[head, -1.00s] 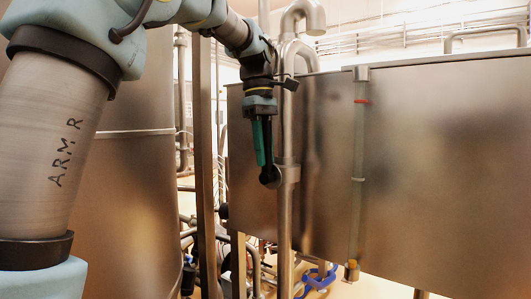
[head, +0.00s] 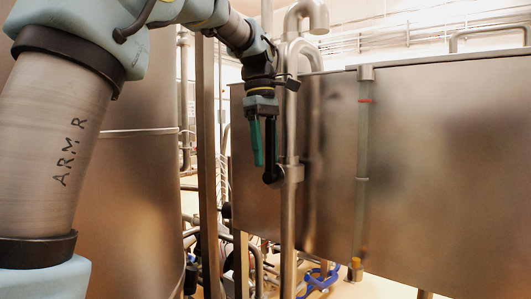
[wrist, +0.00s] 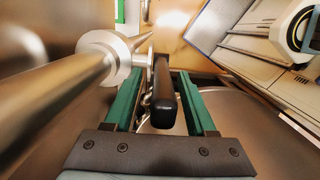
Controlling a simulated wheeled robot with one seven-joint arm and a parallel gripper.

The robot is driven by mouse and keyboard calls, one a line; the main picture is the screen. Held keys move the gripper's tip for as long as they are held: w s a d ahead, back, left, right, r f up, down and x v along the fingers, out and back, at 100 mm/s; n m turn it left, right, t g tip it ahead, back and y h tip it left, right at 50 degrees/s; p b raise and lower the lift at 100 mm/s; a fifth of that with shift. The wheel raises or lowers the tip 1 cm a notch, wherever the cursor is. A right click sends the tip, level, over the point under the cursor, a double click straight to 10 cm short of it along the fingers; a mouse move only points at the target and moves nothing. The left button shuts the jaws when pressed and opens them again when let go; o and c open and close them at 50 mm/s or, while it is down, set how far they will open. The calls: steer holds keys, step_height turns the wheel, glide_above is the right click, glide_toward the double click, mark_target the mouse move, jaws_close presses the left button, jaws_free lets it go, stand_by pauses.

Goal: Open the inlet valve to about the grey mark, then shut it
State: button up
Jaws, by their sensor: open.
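The inlet valve (head: 293,173) is a grey body on the vertical steel pipe. Its black lever (head: 270,150) stands upright beside the pipe, parallel to it. My gripper (head: 264,158) points down over the lever, with a green finger visible left of it. In the wrist view the lever (wrist: 163,95) lies between the two green fingers of my gripper (wrist: 160,78), with gaps on both sides. The gripper is open. The sight tube (head: 362,140) on the hopper has a red mark (head: 365,100) near its top and a grey mark (head: 361,179) lower down. I cannot make out a powder level.
The steel hopper (head: 440,180) fills the right side behind the pipe (head: 288,225). A steel post (head: 208,150) and a large round vessel (head: 130,190) stand to the left. Pipes and blue parts (head: 318,278) lie low on the floor below the valve.

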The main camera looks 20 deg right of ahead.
step_height(320, 180, up, 11)
steer(key=w, duration=0.1)
steer(key=shift+a+f, duration=0.15)
steer(key=shift+a, duration=0.15)
stand_by(7.1)
